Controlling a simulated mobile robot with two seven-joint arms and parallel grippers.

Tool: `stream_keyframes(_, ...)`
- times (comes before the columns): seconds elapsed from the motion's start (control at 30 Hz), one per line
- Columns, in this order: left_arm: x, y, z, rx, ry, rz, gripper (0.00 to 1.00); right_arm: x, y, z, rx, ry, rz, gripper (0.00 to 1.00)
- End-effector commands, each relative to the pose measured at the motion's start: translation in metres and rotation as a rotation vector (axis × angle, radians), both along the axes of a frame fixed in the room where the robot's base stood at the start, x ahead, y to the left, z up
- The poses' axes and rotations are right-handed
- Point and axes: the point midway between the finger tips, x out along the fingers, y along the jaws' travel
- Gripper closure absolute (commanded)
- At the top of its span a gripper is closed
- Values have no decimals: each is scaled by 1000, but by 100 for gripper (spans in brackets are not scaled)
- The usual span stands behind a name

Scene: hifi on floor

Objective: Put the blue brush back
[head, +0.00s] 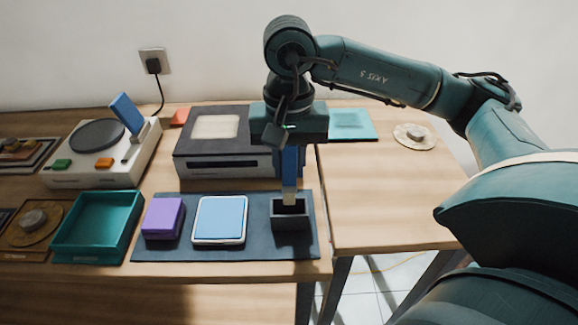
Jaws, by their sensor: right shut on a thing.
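The blue brush (291,163) hangs upright below my right gripper (289,145), which is shut on it. The jaws are mostly hidden by the gripper body. The brush's pale lower end (289,194) is at the opening of a small dark open-topped holder (291,222). I cannot tell whether its tip is inside or just above the opening. The holder stands at the right end of a dark mat (260,254). My left gripper is out of view.
On the mat are a blue pad in a white frame (220,220) and a purple block (163,218). A teal tray (97,226) stands left. A turntable (98,136) and a dark box unit (215,165) stand behind. The right tabletop (390,205) is mostly clear.

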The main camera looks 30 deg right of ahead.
Motion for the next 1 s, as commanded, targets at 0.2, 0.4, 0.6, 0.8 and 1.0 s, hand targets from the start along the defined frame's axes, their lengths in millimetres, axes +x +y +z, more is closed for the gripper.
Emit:
stream_keyframes(0.2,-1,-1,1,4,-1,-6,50,0,0,-13,0,-1,1,100)
stream_keyframes(0.4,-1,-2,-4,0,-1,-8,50,0,0,-16,0,-1,1,100)
stream_keyframes(0.6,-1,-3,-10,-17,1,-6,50,0,0,-23,0,-1,0,100)
stream_keyframes(0.8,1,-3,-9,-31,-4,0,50,0,0,-24,0,-1,0,100)
stream_keyframes(1.0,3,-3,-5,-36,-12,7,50,0,0,-24,0,0,0,65)
